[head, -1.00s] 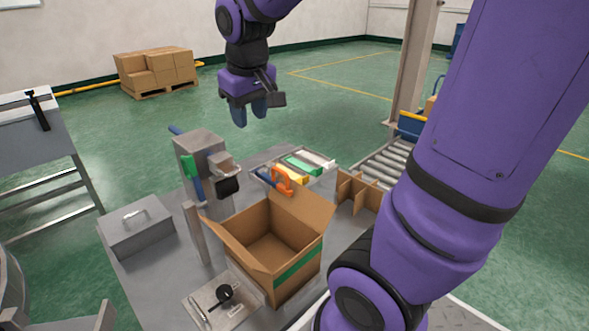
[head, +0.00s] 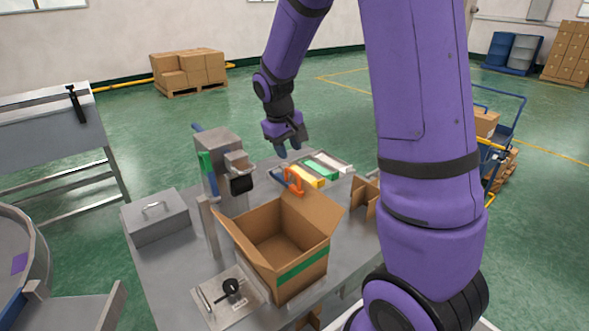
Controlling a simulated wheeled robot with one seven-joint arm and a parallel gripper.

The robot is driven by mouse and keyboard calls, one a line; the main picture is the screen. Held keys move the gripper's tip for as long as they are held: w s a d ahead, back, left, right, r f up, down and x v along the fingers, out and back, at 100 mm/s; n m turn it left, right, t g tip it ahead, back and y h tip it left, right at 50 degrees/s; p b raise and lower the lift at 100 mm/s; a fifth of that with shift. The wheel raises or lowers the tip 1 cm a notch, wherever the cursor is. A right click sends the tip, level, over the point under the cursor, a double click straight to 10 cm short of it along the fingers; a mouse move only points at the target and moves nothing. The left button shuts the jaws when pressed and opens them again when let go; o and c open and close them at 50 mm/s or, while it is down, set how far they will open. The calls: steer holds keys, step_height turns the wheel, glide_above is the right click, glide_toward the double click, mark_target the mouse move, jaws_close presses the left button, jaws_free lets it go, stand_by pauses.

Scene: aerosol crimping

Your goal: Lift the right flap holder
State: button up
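An orange flap holder (head: 293,181) with a hooked or looped shape stands at the far edge of the open cardboard box (head: 262,262), by the box's far flap. I cannot tell whether it touches the flap or only stands behind it. My gripper (head: 289,149) points down above the back of the table, beyond and above the orange holder, apart from it. Its fingers look parted with nothing between them.
A grey machine (head: 222,170) with a green handle stands left of the box. A lidded metal box (head: 156,217), a plate with a black knob (head: 231,288) and a tray of coloured items (head: 320,166) share the table. A cardboard divider (head: 364,195) is partly behind my arm.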

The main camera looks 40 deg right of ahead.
mark_target(294, 172)
steer(key=x, duration=0.7)
steer(key=shift+f, duration=0.3)
jaws_close()
